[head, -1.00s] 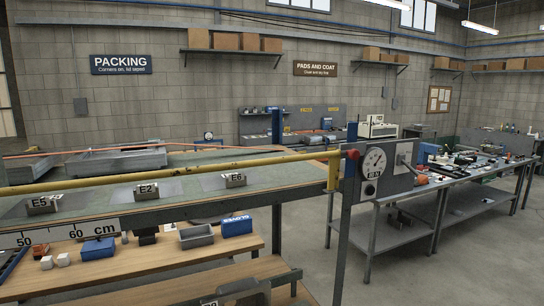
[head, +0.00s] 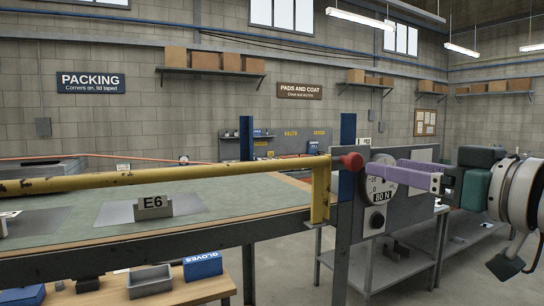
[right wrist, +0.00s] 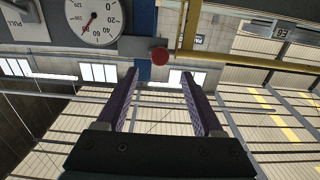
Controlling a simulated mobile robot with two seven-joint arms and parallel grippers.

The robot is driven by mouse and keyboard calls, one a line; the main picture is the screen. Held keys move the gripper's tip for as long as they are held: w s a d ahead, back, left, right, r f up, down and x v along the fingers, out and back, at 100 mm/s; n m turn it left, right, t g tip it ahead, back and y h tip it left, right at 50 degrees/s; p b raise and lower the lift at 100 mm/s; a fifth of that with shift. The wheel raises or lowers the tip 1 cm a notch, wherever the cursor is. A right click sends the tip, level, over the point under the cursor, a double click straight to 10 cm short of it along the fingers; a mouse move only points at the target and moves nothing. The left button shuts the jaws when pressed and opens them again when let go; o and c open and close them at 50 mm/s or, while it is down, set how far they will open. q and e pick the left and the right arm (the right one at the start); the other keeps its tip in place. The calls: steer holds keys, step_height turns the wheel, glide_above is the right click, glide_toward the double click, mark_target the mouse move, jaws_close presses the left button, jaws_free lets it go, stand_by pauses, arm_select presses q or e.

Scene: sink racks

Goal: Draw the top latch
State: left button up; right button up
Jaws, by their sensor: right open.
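A red round knob (head: 352,161) sits beside the left edge of a grey upright panel, by the end of the yellow bar (head: 150,179). It also shows in the right wrist view (right wrist: 160,57), just beyond the gap between my fingertips. The panel carries a round dial (head: 378,190) marked in N, partly covered by my gripper. My right gripper (head: 376,175) comes in from the right with purple fingers, open and empty, in front of the dial and to the right of the knob. In the right wrist view its fingers (right wrist: 158,78) stand apart. I cannot see which part is called the top latch.
The green-topped bench (head: 75,225) lies left of the panel, with a metal block marked E6 (head: 152,206) on it. A grey bin (head: 149,281) and a blue GLOVES box (head: 202,266) stand on the lower shelf. A grey table stands behind the panel at right.

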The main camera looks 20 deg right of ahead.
mark_target(358, 160)
steer(key=w+p, duration=0.1)
steer(key=w, duration=0.1)
steer(key=w+p, duration=0.1)
steer(key=w, duration=0.1)
steer(key=shift+w+a+r, duration=0.15)
steer(key=shift+w+r, duration=0.05)
steer(key=shift+w, duration=0.15)
steer(key=shift+w+a+f, duration=0.1)
steer(key=shift+w+f, duration=0.1)
steer(key=shift+w, duration=0.7)
steer(key=shift+c, duration=0.2)
jaws_close()
